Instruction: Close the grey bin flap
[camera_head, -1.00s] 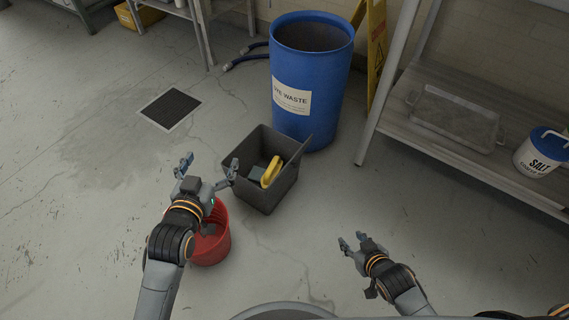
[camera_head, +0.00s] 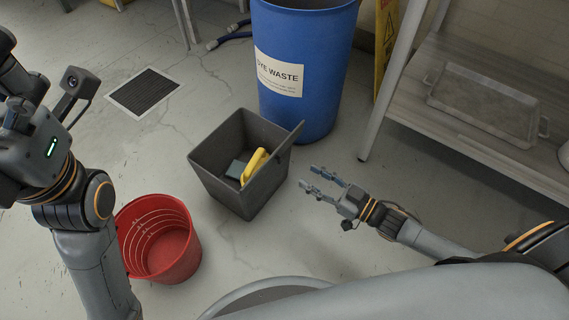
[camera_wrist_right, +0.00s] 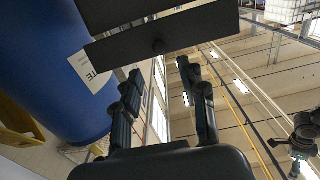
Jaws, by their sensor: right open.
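The grey bin (camera_head: 222,177) stands on the floor in the middle of the head view, its top open. Its flap (camera_head: 279,158) stands along the bin's right side, tilted outward. My right gripper (camera_head: 314,180) is open and empty just right of the flap, fingers pointing at it. A visible gap separates them in the head view. In the right wrist view a dark panel, probably the flap (camera_wrist_right: 160,38), lies beyond the open fingers (camera_wrist_right: 160,75). My left gripper (camera_head: 30,150) is raised at the left edge; its fingers are cut off or unclear.
A yellow item (camera_head: 256,162) and a dark block (camera_head: 236,169) lie inside the bin. A red bucket (camera_head: 160,250) stands in front, left of it. The blue dye waste barrel (camera_head: 300,60) is behind. A metal shelf (camera_head: 470,130) stands right; the floor below it is clear.

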